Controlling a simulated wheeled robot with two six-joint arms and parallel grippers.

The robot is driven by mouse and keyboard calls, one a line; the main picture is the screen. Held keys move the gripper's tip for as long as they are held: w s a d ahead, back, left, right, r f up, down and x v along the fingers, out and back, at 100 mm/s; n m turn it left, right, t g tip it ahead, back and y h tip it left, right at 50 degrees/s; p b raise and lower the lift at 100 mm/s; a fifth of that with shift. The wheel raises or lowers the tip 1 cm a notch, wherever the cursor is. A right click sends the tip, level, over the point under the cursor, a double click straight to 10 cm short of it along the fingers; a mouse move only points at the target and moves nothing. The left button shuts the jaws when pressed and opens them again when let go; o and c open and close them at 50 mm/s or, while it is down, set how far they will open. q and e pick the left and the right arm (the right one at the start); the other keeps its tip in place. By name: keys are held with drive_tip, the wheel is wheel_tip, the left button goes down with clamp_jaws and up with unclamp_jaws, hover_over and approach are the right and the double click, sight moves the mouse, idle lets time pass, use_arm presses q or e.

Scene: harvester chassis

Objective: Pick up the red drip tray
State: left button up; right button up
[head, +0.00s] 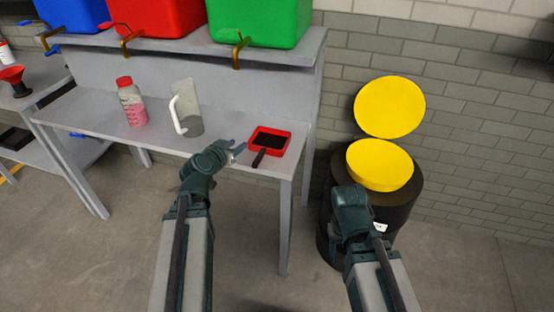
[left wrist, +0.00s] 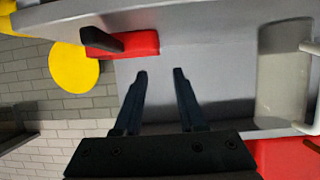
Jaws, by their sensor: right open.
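The red drip tray (head: 283,147) lies near the right end of the grey bench (head: 222,148), its dark handle pointing toward the front edge. In the left wrist view the tray (left wrist: 143,43) shows as a red patch at the top, with the dark handle over it. My left gripper (head: 238,150) is just left of the tray, apart from it. In the left wrist view its two fingers (left wrist: 160,72) are spread and empty. My right gripper (head: 349,195) is in front of the black drum, empty; its fingertips are mostly hidden.
A clear jug (head: 187,105) with a white handle and a red-capped bottle (head: 132,105) stand left of the tray. Blue, red and green containers (head: 262,20) with taps sit on the shelf above. A black drum (head: 398,205) with a yellow funnel (head: 380,167) stands at the right.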

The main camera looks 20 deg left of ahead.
sight(248, 149)
use_arm(q)
drive_tip(key=b+x, duration=0.3)
drive_tip(key=x, duration=0.5)
drive_tip(key=shift+w+f, duration=0.15)
drive_tip(key=shift+w, duration=0.25)
drive_tip(key=b+x, duration=0.2)
drive_tip(key=x, duration=0.3)
drive_tip(key=shift+w+d, duration=0.1)
drive_tip(key=shift+w, duration=0.05)
drive_tip(key=shift+c, duration=0.2)
clamp_jaws()
idle(0.8)
